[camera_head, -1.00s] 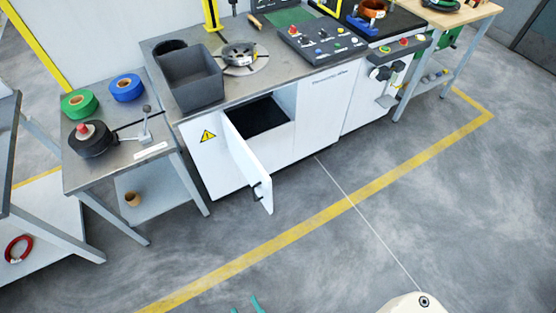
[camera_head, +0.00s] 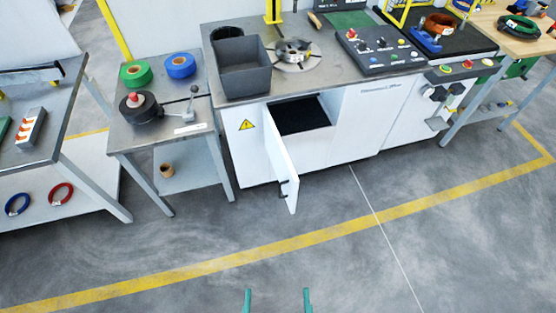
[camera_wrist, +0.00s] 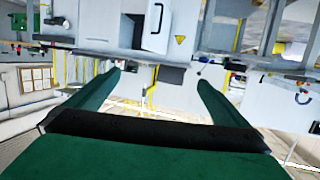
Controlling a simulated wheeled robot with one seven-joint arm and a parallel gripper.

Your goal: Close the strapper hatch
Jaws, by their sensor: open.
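The strapper hatch (camera_head: 281,160) is a white door on the front of the white strapper cabinet (camera_head: 355,125). It stands open, swung out toward me, with a dark handle or latch near its free edge. The dark opening (camera_head: 300,115) shows to its right. In the wrist view the open hatch (camera_wrist: 156,27) shows at the top, upside down. My gripper (camera_head: 277,300) is at the bottom of the head view, with two green fingers apart and nothing between them. It also shows in the wrist view (camera_wrist: 160,85). It is well short of the hatch.
A grey bin (camera_head: 243,68) and a control panel (camera_head: 380,46) sit on the cabinet top. A side table (camera_head: 160,125) with tape rolls stands to the left. The floor between my gripper and the cabinet is clear, with a yellow line (camera_head: 250,258) across it.

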